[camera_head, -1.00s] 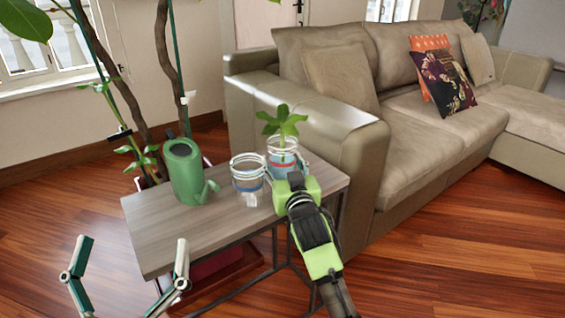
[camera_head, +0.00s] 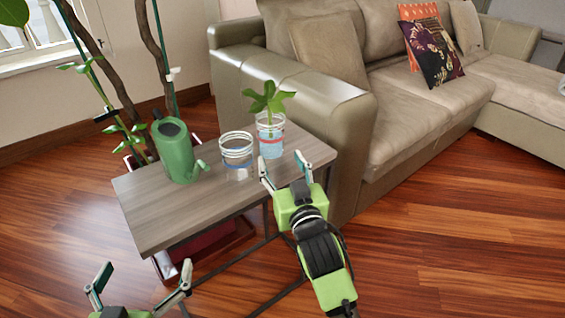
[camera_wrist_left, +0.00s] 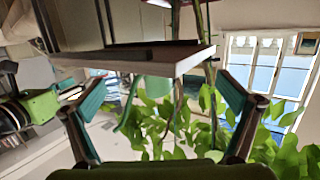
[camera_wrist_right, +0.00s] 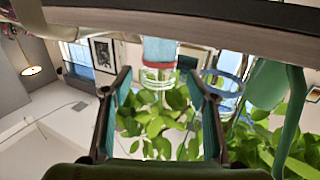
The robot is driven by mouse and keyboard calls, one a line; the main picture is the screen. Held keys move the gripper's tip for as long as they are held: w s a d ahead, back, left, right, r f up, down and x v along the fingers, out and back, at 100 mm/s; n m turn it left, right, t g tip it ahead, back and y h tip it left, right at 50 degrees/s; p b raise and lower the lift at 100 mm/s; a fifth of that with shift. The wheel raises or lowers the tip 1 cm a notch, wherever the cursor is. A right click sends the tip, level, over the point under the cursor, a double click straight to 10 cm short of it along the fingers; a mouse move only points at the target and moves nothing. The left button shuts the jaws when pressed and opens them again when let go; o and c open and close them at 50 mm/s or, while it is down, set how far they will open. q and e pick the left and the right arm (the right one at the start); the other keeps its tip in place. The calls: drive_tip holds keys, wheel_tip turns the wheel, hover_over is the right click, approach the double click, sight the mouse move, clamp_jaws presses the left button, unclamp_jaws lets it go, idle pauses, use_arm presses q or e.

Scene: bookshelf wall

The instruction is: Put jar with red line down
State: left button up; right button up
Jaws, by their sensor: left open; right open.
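The jar with the red line (camera_head: 271,142) stands upright on the side table (camera_head: 160,212), with water and a green leafy cutting (camera_head: 268,100) in it. In the right wrist view the jar (camera_wrist_right: 158,62) shows upside down, ahead of the fingers. My right gripper (camera_head: 283,168) is open and empty at the table's right front edge, just in front of the jar and apart from it. My left gripper (camera_head: 142,280) is open and empty, low in front of the table's left side.
A jar with a blue line (camera_head: 237,164) stands just left of the red-line jar. A green watering can (camera_head: 177,150) stands at the table's back left. A sofa (camera_head: 340,118) is close on the right. Tall plant stems rise behind the table.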

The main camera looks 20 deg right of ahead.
use_arm(q)
drive_tip(key=shift+f, duration=0.3)
drive_tip(key=shift+s, duration=0.1)
use_arm(e)
drive_tip(key=s+a+f+n+g+y, duration=0.1)
drive_tip(key=s+a+f+y, duration=0.1)
drive_tip(key=s, duration=0.5)
drive_tip(key=s+a+f+n+g+y, duration=0.1)
drive_tip(key=s+f, duration=0.3)
drive_tip(key=s, duration=0.4)
drive_tip(key=shift+s+a+f+n+g+y, duration=0.2)
drive_tip(key=shift+a+n+g+y, duration=0.2)
drive_tip(key=shift+a+n+y, duration=0.15)
drive_tip(key=shift+d, duration=0.1)
